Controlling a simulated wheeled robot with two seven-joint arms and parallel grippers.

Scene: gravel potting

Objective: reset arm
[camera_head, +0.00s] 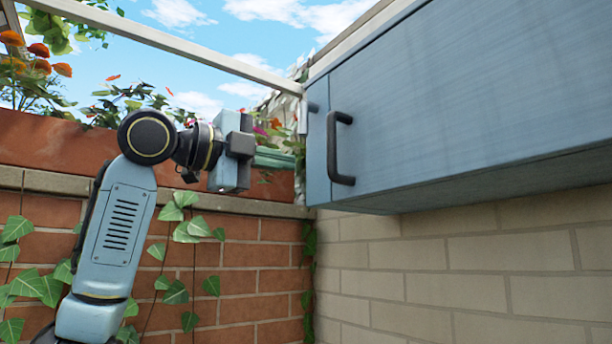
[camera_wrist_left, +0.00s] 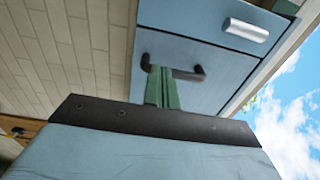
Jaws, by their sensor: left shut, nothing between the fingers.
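My left arm rises from the lower left of the head view. Its gripper (camera_head: 276,158) points right, with green fingers that end near the left end of the blue wall cabinet (camera_head: 470,90). In the left wrist view the two green fingers (camera_wrist_left: 162,87) are pressed together with nothing between them. They overlap the dark handle (camera_wrist_left: 193,74) in that picture, but in the head view the fingers are well left of the dark handle (camera_head: 338,148), apart from it. My right gripper is in neither view.
The cabinet hangs on a pale brick wall (camera_head: 460,260), its doors closed. A silver handle (camera_wrist_left: 246,30) shows on another blue front. A red brick wall (camera_head: 240,260) with ivy stands at the left, with orange flowers (camera_head: 38,60) above. Open space lies below the cabinet.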

